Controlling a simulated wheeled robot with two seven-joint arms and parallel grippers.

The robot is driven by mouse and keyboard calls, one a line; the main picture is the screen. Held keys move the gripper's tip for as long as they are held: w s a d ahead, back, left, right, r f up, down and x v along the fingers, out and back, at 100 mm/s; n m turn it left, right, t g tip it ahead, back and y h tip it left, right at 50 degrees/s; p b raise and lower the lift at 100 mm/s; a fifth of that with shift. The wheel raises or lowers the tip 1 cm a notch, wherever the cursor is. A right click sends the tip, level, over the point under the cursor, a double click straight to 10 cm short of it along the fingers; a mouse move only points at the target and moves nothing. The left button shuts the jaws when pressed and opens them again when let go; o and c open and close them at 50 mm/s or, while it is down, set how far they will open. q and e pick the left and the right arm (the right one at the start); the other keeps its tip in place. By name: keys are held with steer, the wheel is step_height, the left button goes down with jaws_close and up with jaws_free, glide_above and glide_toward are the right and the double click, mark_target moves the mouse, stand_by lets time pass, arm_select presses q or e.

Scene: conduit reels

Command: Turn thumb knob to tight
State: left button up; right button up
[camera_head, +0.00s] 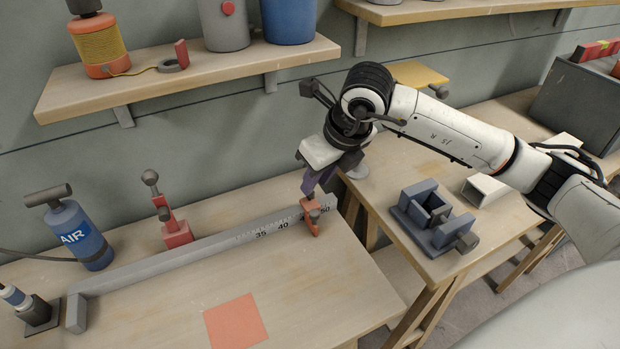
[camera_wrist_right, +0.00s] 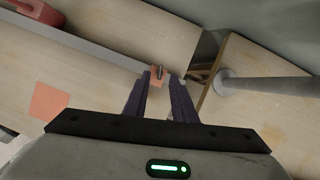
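A long grey rule (camera_head: 190,255) with printed numbers lies along the table. An orange stop block (camera_head: 311,217) sits on it near the 50 mark, at the right end. A small dark thumb knob (camera_wrist_right: 158,71) stands on the block in the right wrist view, and the fingers hide it in the head view. My right gripper (camera_head: 313,190) points down just above the block. In the right wrist view its two dark fingers (camera_wrist_right: 160,80) are apart, with the knob between or just beyond their tips. I cannot see contact. My left gripper is not in view.
A red clamp (camera_head: 177,233) with a ball-ended lever stands behind the rule. A blue air pump (camera_head: 76,235) is at the left. An orange square (camera_head: 236,322) marks the clear table front. A grey-blue vise (camera_head: 432,220) sits on the right-hand table. A shelf (camera_head: 200,78) hangs above.

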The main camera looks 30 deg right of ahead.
steer(key=shift+w+a+f, duration=0.2)
steer(key=shift+w+f, duration=0.55)
steer(key=shift+w, duration=0.05)
steer(key=shift+w+f, duration=0.3)
steer(key=shift+f, duration=0.35)
jaws_close()
